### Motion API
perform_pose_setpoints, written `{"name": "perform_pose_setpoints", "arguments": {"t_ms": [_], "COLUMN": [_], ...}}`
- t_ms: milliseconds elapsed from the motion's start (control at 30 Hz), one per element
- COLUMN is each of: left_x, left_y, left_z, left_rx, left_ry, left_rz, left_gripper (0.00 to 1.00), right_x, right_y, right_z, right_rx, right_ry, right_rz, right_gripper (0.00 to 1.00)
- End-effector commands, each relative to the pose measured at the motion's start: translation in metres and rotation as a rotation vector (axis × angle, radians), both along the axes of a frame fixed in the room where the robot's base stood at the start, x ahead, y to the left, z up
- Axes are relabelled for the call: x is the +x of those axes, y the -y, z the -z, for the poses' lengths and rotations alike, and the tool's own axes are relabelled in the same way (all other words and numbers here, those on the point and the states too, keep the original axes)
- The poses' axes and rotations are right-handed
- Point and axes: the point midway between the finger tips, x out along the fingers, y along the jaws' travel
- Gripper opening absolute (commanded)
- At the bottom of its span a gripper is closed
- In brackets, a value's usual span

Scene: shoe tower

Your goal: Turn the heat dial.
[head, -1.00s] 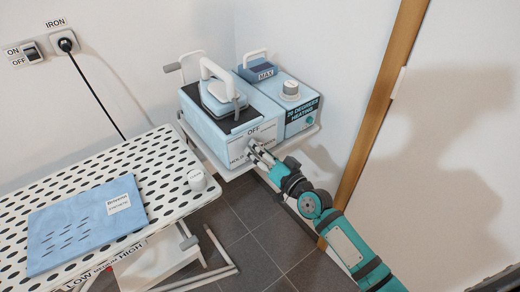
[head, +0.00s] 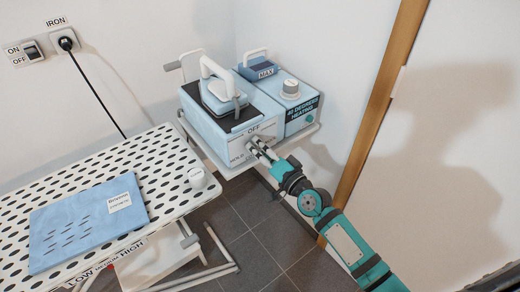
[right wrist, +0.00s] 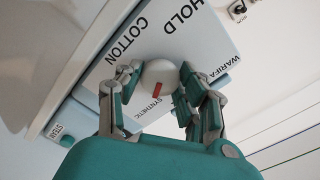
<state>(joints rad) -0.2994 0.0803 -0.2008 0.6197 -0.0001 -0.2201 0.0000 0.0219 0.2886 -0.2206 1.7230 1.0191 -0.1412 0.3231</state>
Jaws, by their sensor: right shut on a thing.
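The heat dial (right wrist: 152,72) is a round white knob with a red mark, on the pale front panel of the ironing station (head: 245,134). The right wrist view shows HOLD, COTTON and SYNTHETIC printed around it. The red mark lies on the side facing SYNTHETIC. My right gripper (head: 255,145) is shut on the dial, with its fingers on either side of the knob, as the right wrist view also shows. In the head view the fingers hide most of the dial. A dark display (head: 304,106) on the station's right part reads about 40 degrees heating. My left gripper is not in view.
An iron (head: 220,92) rests on top of the station. A perforated ironing board (head: 165,165) with a folded blue cloth (head: 75,225) is at left.

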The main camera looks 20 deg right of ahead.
Motion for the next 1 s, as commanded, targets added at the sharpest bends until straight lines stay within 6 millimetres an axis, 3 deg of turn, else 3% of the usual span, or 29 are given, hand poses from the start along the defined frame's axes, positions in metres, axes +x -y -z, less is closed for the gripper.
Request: {"name": "perform_pose_setpoints", "arguments": {"t_ms": [133,167,333,667,767,1000], "left_x": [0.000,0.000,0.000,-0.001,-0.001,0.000], "left_y": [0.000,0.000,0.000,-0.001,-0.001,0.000], "left_z": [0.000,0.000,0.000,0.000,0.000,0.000], "left_rx": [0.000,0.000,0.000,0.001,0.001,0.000], "left_ry": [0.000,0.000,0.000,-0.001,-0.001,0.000], "left_rz": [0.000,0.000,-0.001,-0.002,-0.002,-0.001], "left_gripper": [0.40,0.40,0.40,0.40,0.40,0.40], "right_x": [0.000,0.000,0.000,-0.004,-0.016,-0.064], "right_y": [0.001,0.001,0.000,0.002,0.006,0.023], "right_z": [-0.001,-0.001,-0.001,0.000,0.001,0.001], "right_rx": [0.000,-0.001,-0.001,-0.002,-0.005,-0.007], "right_ry": [0.003,0.003,0.002,0.000,-0.001,-0.001], "right_rz": [0.002,0.002,0.001,0.000,0.000,0.000], "right_gripper": [0.06,0.42,0.63,0.63,0.63,0.63]}}
